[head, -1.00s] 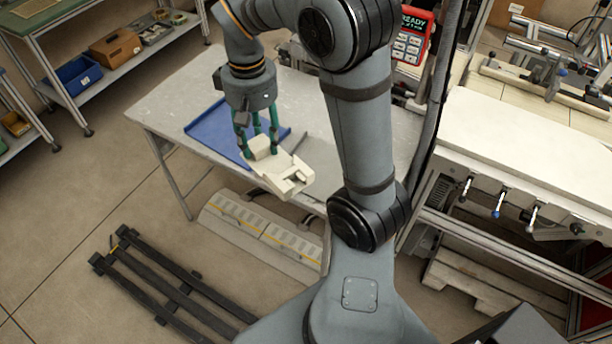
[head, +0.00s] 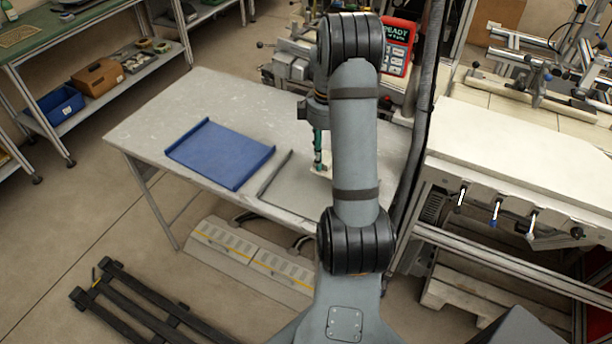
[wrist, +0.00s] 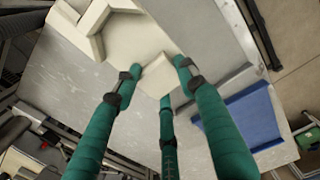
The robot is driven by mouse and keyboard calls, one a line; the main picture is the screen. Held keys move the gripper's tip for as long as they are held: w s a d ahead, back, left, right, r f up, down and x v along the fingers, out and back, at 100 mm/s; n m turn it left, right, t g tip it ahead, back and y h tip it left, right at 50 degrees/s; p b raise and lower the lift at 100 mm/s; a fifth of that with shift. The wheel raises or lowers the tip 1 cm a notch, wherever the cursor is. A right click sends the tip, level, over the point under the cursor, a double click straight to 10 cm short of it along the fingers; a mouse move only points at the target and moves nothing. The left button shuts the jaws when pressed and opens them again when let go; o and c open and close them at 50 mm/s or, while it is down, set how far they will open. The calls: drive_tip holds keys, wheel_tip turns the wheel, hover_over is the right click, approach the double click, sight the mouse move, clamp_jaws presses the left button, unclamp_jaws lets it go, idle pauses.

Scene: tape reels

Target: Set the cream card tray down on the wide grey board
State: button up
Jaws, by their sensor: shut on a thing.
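The cream card tray (wrist: 145,38) fills the upper left of the wrist view, with its raised block (wrist: 157,76) between my green fingers. My gripper (wrist: 160,82) is shut on that block. In the head view my gripper (head: 318,163) is partly behind my arm, and only a small pale piece of the tray (head: 321,172) shows. The wide grey board (head: 297,186), with a dark raised edge on its left, lies on the table there. It also shows beside the tray in the wrist view (wrist: 203,38). The tray is over or beside the board; I cannot tell whether they touch.
A blue board (head: 222,155) with raised sides lies to the left on the pale table (head: 170,110). The table's back left is clear. A machine with a red display panel (head: 397,45) stands behind the table. A white-topped bench (head: 520,150) is at the right.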

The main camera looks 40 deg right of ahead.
drive_tip(key=w+a+f, duration=0.1)
drive_tip(key=w+a, duration=0.1)
drive_tip(key=w+a+f, duration=0.2)
drive_tip(key=shift+a+f+p, duration=0.25)
drive_tip(key=shift+f+p, duration=0.05)
drive_tip(key=shift+p, duration=0.05)
drive_tip(key=shift+f+p, duration=0.35)
drive_tip(key=shift+f, duration=1.6)
drive_tip(key=shift+f, duration=0.15)
drive_tip(key=o, duration=1.2)
drive_tip(key=shift+c, duration=0.2)
drive_tip(key=shift+o, duration=0.4)
wheel_tip(320, 180, up, 12)
drive_tip(key=shift+r, duration=0.25)
